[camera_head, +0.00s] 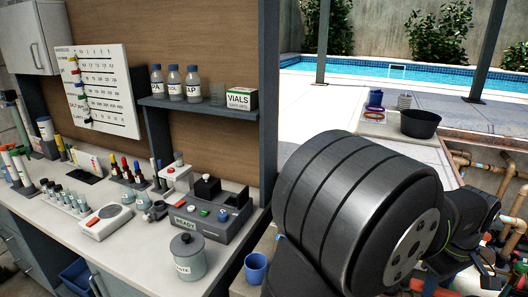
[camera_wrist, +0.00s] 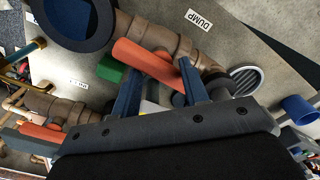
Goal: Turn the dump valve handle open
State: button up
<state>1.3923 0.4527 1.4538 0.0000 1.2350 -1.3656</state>
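The dump valve handle (camera_wrist: 143,60) is an orange bar in the wrist view, lying slantwise beside a tan pipe (camera_wrist: 170,38). A white label reading DUMP (camera_wrist: 199,20) is on the floor or wall surface behind it. My gripper (camera_wrist: 158,82) has its two blue-grey fingers apart, with the lower right part of the handle in line with the gap between them. The right finger appears close to the handle's lower end; contact cannot be told. In the head view my arm covers most of the pipe area, and the dump handle cannot be made out.
Another orange handle (camera_wrist: 40,132) sits on a pipe at left in the wrist view, near a second label (camera_wrist: 78,83). A green part (camera_wrist: 112,70), a round grate (camera_wrist: 244,80) and a blue cup (camera_wrist: 297,108) are nearby. The counter (camera_head: 130,240) at left is crowded.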

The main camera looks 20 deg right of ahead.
jog(key=shift+r, duration=0.6)
jog(key=shift+d+r+m, duration=0.15)
jog(key=shift+r+m, duration=0.4)
jog(key=shift+m, duration=0.65)
notch_tip(320, 180, up, 15)
jog(key=m, duration=2.5)
notch_tip(320, 180, down, 17)
jog(key=shift+f, duration=0.15)
jog(key=shift+c, duration=0.4)
